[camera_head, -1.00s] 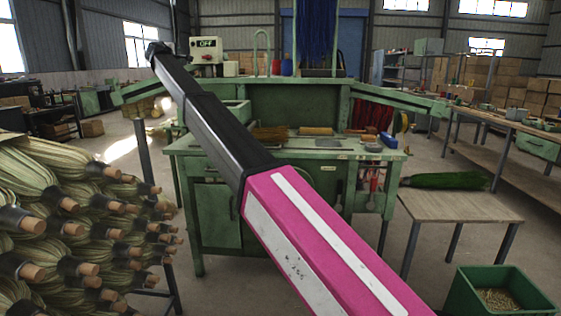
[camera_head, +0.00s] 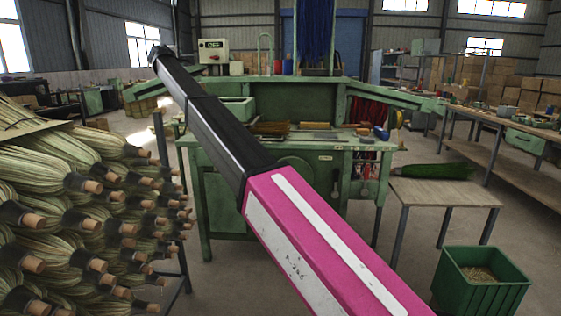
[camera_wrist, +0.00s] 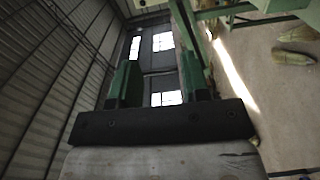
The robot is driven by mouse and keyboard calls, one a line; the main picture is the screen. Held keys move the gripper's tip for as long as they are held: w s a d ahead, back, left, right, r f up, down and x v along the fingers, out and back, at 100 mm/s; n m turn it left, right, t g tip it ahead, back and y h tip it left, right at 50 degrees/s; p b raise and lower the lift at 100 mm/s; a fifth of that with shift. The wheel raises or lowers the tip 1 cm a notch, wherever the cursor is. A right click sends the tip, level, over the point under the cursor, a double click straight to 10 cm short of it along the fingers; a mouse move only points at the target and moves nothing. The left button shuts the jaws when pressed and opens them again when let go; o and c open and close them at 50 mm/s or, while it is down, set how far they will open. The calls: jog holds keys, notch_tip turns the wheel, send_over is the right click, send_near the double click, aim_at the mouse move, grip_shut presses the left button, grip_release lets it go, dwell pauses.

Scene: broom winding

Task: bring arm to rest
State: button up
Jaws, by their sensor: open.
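My arm crosses the head view from bottom right to upper left, with a pink and white link near the camera and black links beyond. My gripper (camera_wrist: 158,75) is open in the wrist view, its two dark, green-sided fingers apart with nothing between them. Beyond the fingers are the grey wall and bright windows. I cannot make out the gripper in the head view. A green workbench (camera_head: 222,210) stands ahead, partly hidden behind my arm.
A rack of several straw bundles with wooden ends (camera_head: 75,183) stands close on the left. A green bin (camera_head: 484,291) with straw bits stands on the floor at lower right. A long side bench (camera_head: 520,165) runs along the right. Floor between workbench and bin is clear.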

jog(key=s+d+f+m+g+h, duration=0.1)
jog(key=s+d+f+m+g, duration=0.15)
jog(key=d+f, duration=1.55)
jog(key=s+d+f+m+g+h, duration=0.1)
jog(key=d+f+m+g, duration=0.3)
jog(key=d+f, duration=1.3)
jog(key=s+d+f+m+g, duration=0.1)
jog(key=s+d+f+g, duration=0.1)
jog(key=s+d+f, duration=0.45)
jog(key=s+d+f+m+g, duration=0.1)
jog(key=s+d+f, duration=0.15)
jog(key=f, duration=0.65)
jog(key=s+d+f+m+g, duration=0.2)
jog(key=s+d+f, duration=0.25)
jog(key=f, duration=0.35)
jog(key=s+d+f+m+g+y, duration=0.1)
jog(key=s+d+f, duration=0.4)
jog(key=s, duration=0.5)
jog(key=s+d+f+m+g+y, duration=0.1)
jog(key=s+d+f+m+g, duration=0.2)
jog(key=s, duration=0.8)
jog(key=s+d+f+m+g+y, duration=0.1)
jog(key=s+d+f+m+g, duration=0.1)
jog(key=s+d+f, duration=0.6)
jog(key=s+f, duration=0.1)
jog(key=s, duration=0.1)
jog(key=shift+s+y, duration=0.3)
jog(key=shift+s, duration=0.05)
